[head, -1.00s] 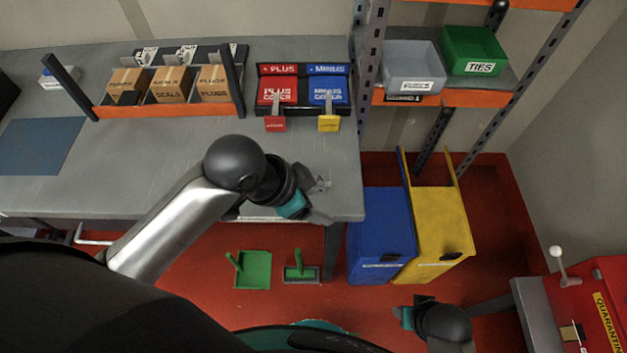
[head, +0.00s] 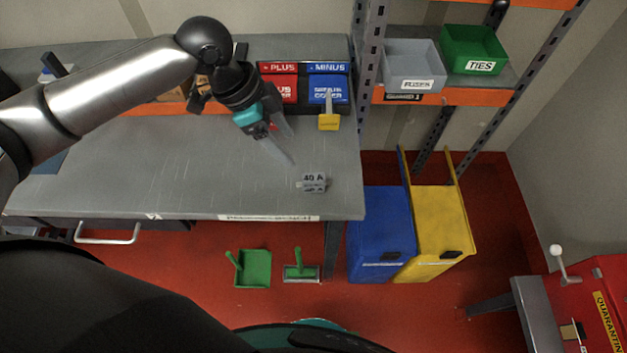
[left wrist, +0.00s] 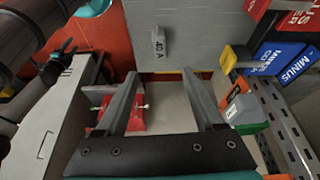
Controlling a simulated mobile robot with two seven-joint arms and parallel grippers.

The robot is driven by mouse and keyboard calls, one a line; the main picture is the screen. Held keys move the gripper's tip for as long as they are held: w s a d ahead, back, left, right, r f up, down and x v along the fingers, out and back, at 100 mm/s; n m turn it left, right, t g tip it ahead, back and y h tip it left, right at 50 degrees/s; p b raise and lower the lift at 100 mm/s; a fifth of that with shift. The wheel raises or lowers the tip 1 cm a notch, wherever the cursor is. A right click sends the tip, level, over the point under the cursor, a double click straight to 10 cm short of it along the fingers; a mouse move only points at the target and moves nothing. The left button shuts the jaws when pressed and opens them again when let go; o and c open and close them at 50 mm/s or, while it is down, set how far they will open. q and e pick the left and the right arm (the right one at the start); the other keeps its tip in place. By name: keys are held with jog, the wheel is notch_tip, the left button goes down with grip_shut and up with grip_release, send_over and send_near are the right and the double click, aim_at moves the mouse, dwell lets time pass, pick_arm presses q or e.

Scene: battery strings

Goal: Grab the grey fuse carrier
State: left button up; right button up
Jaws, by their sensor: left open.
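The grey fuse carrier (head: 314,183) is a small block marked 40 A. It sits on the workbench (head: 215,185) near the front right corner, and it also shows in the left wrist view (left wrist: 159,42), beyond the fingertips. My left gripper (head: 286,146) is above the bench, up and to the left of the carrier in the head view, apart from it. Its fingers point down and to the right. In the left wrist view the fingers (left wrist: 160,76) are spread with nothing between them. I cannot make out my right gripper.
Red plus (head: 281,88) and blue minus (head: 327,92) bins stand at the back of the bench, with a yellow tag (head: 329,122). A shelf at right holds a grey bin (head: 411,62) and a green bin (head: 474,50). The bench around the carrier is clear.

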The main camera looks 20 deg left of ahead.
aim_at(313, 178)
pick_arm(q)
jog(key=b+x, duration=0.1)
jog(key=x, duration=1.3)
jog(key=shift+s+a+f+b, duration=0.1)
jog(key=shift+f+b, duration=0.2)
jog(key=shift+c, duration=0.2)
grip_shut()
